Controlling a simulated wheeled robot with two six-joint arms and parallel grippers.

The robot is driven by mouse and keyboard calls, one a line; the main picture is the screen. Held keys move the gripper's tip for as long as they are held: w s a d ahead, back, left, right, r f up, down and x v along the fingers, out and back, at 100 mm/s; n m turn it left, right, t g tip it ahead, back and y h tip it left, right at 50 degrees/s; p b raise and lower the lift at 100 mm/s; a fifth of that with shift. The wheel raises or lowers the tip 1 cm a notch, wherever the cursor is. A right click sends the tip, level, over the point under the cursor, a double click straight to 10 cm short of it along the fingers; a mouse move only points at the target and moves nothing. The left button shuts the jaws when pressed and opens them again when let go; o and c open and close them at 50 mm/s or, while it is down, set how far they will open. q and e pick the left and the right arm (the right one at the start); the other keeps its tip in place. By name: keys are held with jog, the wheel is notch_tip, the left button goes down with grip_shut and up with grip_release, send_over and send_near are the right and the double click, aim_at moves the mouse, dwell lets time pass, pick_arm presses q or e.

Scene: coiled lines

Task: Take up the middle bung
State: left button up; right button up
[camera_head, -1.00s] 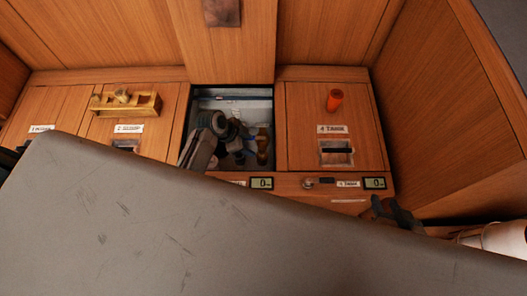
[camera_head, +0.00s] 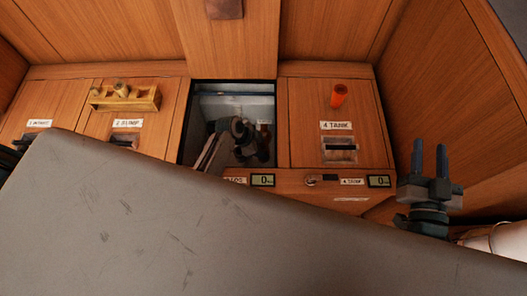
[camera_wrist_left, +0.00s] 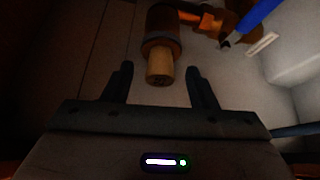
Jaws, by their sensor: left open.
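In the left wrist view a brown cylinder with a paler cork-coloured end, which looks like a bung (camera_wrist_left: 160,66), lies between the spread fingertips of my left gripper (camera_wrist_left: 161,80). I see a gap on both sides. In the head view my left gripper (camera_head: 243,138) is down in the open compartment (camera_head: 236,107) and hides most of what lies there. I cannot tell whether this is the middle bung. My right gripper (camera_head: 429,158) is up at the right, fingers apart and empty, away from the compartment.
A yellow wooden rack (camera_head: 146,103) with small cork-like pieces stands on the left lids. An orange cylinder (camera_head: 339,95) stands on the right lid. A blue rod (camera_wrist_left: 255,20) lies near my left gripper. A large grey panel (camera_head: 130,220) covers the foreground. Compartment walls are close.

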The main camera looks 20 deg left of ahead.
pick_arm(q)
jog(key=shift+d+f, duration=0.1)
jog(key=shift+f, duration=0.1)
pick_arm(e)
jog(key=shift+w+r+t, duration=0.1)
jog(key=shift+r+t, duration=0.2)
jog(key=shift+r, duration=0.15)
pick_arm(q)
grip_shut()
jog(key=shift+r, duration=0.15)
